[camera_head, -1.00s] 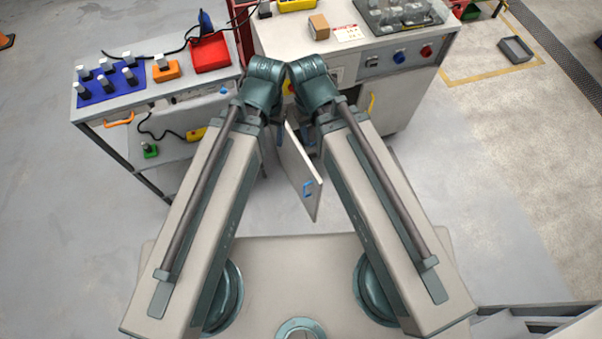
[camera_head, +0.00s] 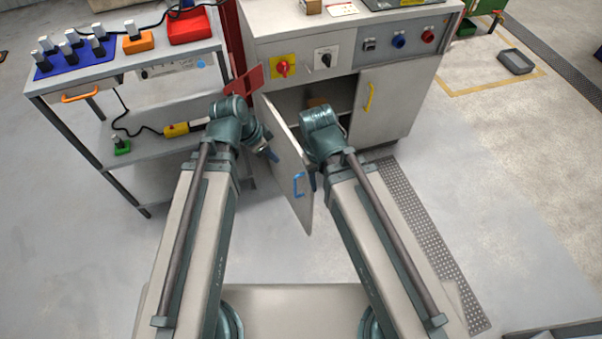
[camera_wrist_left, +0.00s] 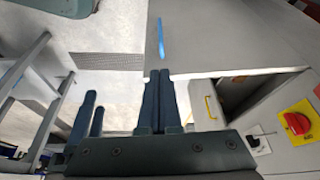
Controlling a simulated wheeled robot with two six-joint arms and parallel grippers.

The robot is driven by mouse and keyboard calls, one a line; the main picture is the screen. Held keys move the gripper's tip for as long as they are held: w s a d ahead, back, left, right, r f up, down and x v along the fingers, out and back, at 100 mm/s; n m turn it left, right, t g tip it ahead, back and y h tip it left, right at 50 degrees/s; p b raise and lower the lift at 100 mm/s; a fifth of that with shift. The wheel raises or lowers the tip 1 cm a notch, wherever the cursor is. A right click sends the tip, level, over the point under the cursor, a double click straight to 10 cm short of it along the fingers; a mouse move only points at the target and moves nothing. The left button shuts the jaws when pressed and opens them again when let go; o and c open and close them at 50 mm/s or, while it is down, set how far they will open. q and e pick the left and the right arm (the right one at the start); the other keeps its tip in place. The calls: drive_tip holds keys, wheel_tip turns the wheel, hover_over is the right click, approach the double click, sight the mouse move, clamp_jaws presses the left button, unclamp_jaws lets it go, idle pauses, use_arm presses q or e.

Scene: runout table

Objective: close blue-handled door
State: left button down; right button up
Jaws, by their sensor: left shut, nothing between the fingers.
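The grey door (camera_head: 287,165) with the blue handle (camera_head: 298,186) stands open, swung out from the left side of the cabinet opening. In the left wrist view the door (camera_wrist_left: 225,35) fills the top right, with its blue handle (camera_wrist_left: 161,38) beyond my fingertips. My left gripper (camera_head: 271,155) is shut and empty, to the left of the door on its handle side; its closed fingers also show in the left wrist view (camera_wrist_left: 160,75). I cannot tell whether they touch the door. My right wrist is right of the door; its gripper is mostly hidden behind it.
The grey cabinet (camera_head: 385,108) has another door with a yellow handle (camera_head: 370,97), shut. A cart (camera_head: 60,92) with parts stands at the left. A red piece (camera_head: 245,82) is close behind my left wrist.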

use_arm(q)
drive_tip(key=shift+f, duration=0.15)
drive_tip(key=b, duration=0.9)
hover_over(299, 175)
drive_tip(key=a, duration=0.2)
drive_tip(key=f, duration=0.9)
drive_tip(key=shift+s+d, duration=0.25)
drive_tip(key=shift+s, duration=0.05)
drive_tip(key=shift+w+d, duration=0.25)
drive_tip(key=shift+d, duration=0.4)
